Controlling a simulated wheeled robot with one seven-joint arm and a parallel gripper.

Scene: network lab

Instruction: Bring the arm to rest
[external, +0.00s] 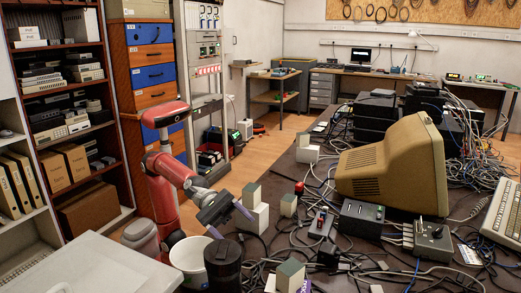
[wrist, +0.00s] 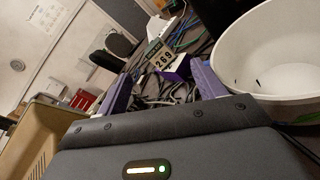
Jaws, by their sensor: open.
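My red arm (external: 165,185) is bent at the elbow and reaches out over the left edge of the cluttered table (external: 390,262). My gripper (external: 230,220) is at its end, tilted downward. Its two purple fingers are apart, with nothing held between them; they also show in the wrist view (wrist: 160,88). A white bucket (wrist: 275,50) is close to the right of the fingers in the wrist view. The bucket (external: 188,262) stands below and left of the gripper in the external view.
A dark cylinder (external: 222,268) stands beside the bucket. White-and-green blocks (external: 254,208) stand just beyond my gripper. Tangled cables, a switch box (external: 360,222) and a beige monitor (external: 385,165) crowd the table. Shelves (external: 75,110) line the left; wooden floor (external: 245,165) behind is partly clear.

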